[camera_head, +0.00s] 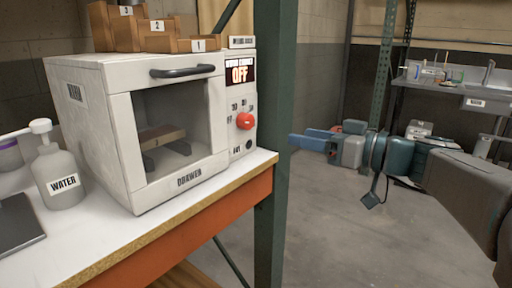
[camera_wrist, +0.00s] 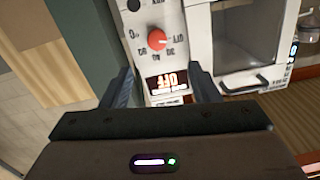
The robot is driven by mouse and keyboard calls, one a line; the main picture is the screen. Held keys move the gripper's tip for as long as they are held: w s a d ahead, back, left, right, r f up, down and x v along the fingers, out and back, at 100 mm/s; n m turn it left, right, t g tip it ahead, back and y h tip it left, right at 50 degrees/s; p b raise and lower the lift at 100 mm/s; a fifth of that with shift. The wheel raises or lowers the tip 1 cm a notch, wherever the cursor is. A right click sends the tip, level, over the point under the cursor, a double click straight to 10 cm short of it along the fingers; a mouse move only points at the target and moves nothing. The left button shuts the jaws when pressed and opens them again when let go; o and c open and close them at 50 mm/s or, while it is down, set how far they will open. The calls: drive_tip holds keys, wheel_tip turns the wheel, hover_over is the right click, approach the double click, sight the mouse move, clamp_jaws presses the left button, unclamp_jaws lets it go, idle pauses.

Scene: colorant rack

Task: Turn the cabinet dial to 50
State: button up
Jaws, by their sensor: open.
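The white cabinet (camera_head: 85,110) stands on the bench with its windowed door shut. Its red dial (camera_head: 245,121) is on the right-hand front panel, with printed marks around it too small to read surely. The dial also shows in the wrist view (camera_wrist: 157,39), upside down. The display (camera_head: 240,73) above the dial reads OFF. My gripper (camera_head: 298,138) is open and empty, to the right of the panel and apart from it. In the wrist view the dial lies beyond and between the two fingers (camera_wrist: 162,80).
A green rack post (camera_head: 273,120) stands close to the panel's right side. A wooden stepped stand (camera_head: 150,38) sits on the cabinet. A WATER bottle (camera_head: 58,170) stands left on the white bench (camera_head: 130,235). Open floor (camera_head: 350,235) lies to the right.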

sight(250, 122)
drive_tip(key=x, duration=0.7)
drive_tip(key=b+x, duration=0.1)
drive_tip(key=x, duration=0.5)
drive_tip(key=shift+w+a+r, duration=0.1)
drive_tip(key=shift+w+r, duration=0.15)
drive_tip(key=shift+w, duration=0.2)
drive_tip(key=c, duration=1)
